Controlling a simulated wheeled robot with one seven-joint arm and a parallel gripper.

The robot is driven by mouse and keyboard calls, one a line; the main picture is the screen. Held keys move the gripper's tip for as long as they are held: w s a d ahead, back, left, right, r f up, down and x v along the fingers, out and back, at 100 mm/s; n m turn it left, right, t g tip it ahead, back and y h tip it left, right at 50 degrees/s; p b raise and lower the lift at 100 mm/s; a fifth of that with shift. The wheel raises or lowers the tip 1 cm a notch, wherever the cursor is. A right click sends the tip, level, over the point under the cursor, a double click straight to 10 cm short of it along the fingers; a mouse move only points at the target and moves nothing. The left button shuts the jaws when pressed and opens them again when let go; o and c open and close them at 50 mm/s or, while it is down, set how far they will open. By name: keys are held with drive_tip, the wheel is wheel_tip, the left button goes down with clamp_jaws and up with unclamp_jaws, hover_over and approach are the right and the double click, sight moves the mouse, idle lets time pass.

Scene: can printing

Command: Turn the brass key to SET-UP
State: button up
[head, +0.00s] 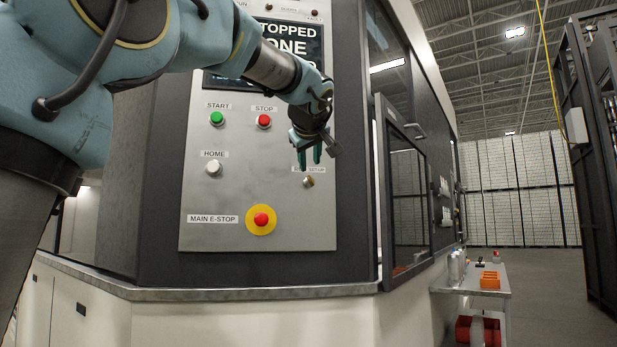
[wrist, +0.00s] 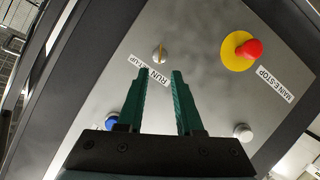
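The brass key (head: 308,182) sits in its switch on the right part of the grey control panel (head: 230,190), under a label partly hidden by my gripper. In the wrist view the key (wrist: 160,51) shows as a small brass piece on a round silver switch, beside a label reading RUN and partly SET-UP. Which position it points to is hard to tell. My gripper (head: 310,161) is just above the key in the head view. In the wrist view its green fingers (wrist: 162,73) are apart with nothing between them, their tips short of the key.
The panel also carries a green START button (head: 217,118), a red STOP button (head: 264,121), a white HOME button (head: 213,169) and a red MAIN E-STOP (head: 261,219) on yellow. A blue button (wrist: 111,121) shows near the left finger. A cabinet door (head: 408,200) stands right.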

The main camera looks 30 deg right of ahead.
sight(310, 177)
drive_tip(key=p+x, duration=0.3)
drive_tip(key=x, duration=0.4)
drive_tip(key=shift+w, duration=0.2)
drive_tip(key=shift+w+d+f, duration=0.25)
drive_tip(key=shift+w+d, duration=0.05)
drive_tip(key=shift+w, duration=0.15)
drive_tip(key=shift+c, duration=0.3)
clamp_jaws()
idle(0.5)
